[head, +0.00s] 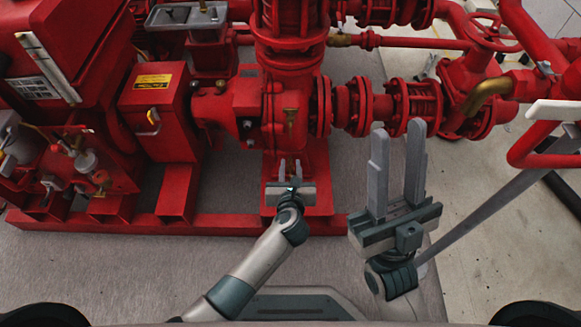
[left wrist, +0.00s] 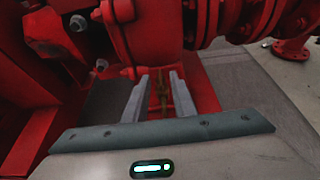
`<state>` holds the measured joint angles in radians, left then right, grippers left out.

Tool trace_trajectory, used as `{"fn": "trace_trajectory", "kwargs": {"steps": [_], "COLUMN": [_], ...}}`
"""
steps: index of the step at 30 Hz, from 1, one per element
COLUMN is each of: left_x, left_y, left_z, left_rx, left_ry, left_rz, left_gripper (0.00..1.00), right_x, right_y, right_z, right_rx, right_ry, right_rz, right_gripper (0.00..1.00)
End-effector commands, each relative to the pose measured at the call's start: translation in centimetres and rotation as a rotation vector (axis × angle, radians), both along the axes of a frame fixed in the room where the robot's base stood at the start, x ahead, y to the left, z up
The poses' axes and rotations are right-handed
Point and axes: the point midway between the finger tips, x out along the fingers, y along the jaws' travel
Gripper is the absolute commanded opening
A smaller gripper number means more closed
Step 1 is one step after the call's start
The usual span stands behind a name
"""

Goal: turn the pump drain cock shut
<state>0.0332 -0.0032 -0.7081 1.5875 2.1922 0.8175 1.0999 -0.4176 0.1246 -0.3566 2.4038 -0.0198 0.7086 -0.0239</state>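In the left wrist view a brass piece (left wrist: 161,90), apparently this cock, shows upright between the fingers, below the red casing. My left gripper (head: 290,165) is open and points at the pump. Visible gaps separate both fingers from the brass; I cannot tell how far the tips are from it in depth. It also shows in the left wrist view (left wrist: 158,86). My right gripper (head: 397,135) is open and empty, to the right of the left one.
A red base rail (head: 120,226) runs along the front of the pumpset. Flanged red pipework (head: 385,103) and a handwheel valve (head: 490,35) stand at the right. A red box with a yellow label (head: 155,95) stands left of the pump. Grey floor in front is clear.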

Motion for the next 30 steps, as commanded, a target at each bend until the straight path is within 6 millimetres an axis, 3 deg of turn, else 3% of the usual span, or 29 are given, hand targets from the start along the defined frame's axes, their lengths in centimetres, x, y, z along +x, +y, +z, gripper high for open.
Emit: {"fn": "trace_trajectory", "kwargs": {"steps": [5, 8, 25, 30], "left_x": [0.0, 0.0, -0.1, -0.1], "left_y": [0.0, 0.0, 0.2, 0.3], "left_z": [0.0, 0.0, 0.2, 0.2], "left_rx": [0.000, 0.000, 0.002, 0.002], "left_ry": [0.000, 0.000, 0.000, 0.002], "left_rz": [0.000, 0.000, -0.029, -0.064], "left_gripper": [0.24, 0.00, 0.00, 0.00], "right_x": [0.0, 0.0, 0.6, 0.9], "right_y": [0.0, 0.0, 0.7, 1.9], "right_z": [0.0, 0.0, -0.2, -2.4], "right_rx": [0.000, 0.000, -0.013, -0.044], "right_ry": [0.000, 0.001, 0.057, 0.193], "right_rz": [0.000, 0.000, 0.010, 0.028], "right_gripper": [0.31, 0.31, 0.31, 0.31]}}
